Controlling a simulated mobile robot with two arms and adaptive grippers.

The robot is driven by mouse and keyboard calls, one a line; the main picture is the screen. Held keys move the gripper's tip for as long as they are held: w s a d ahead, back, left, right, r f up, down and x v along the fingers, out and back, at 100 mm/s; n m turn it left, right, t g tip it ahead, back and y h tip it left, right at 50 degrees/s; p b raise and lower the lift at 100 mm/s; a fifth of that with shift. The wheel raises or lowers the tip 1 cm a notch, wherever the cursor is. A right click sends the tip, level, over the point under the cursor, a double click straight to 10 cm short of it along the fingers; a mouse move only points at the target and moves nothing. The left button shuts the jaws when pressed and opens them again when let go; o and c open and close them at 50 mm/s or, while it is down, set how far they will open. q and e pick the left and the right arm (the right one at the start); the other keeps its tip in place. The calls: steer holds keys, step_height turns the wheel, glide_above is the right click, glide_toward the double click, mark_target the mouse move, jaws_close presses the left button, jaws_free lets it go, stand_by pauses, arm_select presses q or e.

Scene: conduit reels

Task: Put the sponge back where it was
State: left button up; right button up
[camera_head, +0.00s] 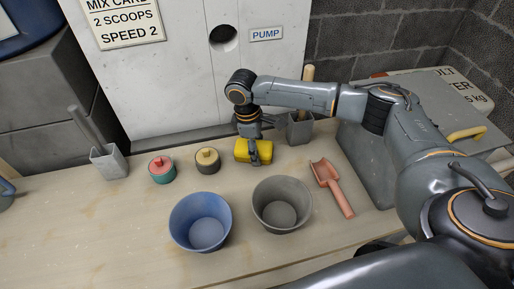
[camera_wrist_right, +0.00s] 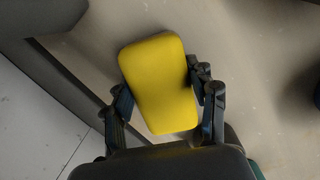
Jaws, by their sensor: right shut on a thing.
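A yellow sponge (camera_head: 242,151) is in my right gripper (camera_head: 254,152) near the back of the bench in the head view. In the right wrist view the sponge (camera_wrist_right: 160,85) sits between the two fingers of the right gripper (camera_wrist_right: 165,98), which are shut on its sides. The pale bench surface shows below and around it. I cannot tell whether the sponge touches the bench. My left gripper is not in view.
A blue bucket (camera_head: 186,222) and a grey bucket (camera_head: 281,205) stand in front. A pink scoop (camera_head: 330,182) lies right. A red-and-green pot (camera_head: 161,170) and a yellow-and-dark pot (camera_head: 207,161) stand left. Grey holders (camera_head: 108,162) (camera_head: 299,130) stand at the back.

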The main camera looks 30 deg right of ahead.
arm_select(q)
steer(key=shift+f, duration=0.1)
arm_select(e)
steer(key=o, duration=1.2)
steer(key=shift+o, duration=0.2)
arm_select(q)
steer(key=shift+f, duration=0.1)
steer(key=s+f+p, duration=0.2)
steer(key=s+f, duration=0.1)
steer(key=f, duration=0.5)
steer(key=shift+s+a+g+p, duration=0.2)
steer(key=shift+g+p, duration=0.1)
arm_select(e)
step_height(320, 180, up, 12)
steer(key=w+a, duration=0.1)
steer(key=shift+a, duration=0.25)
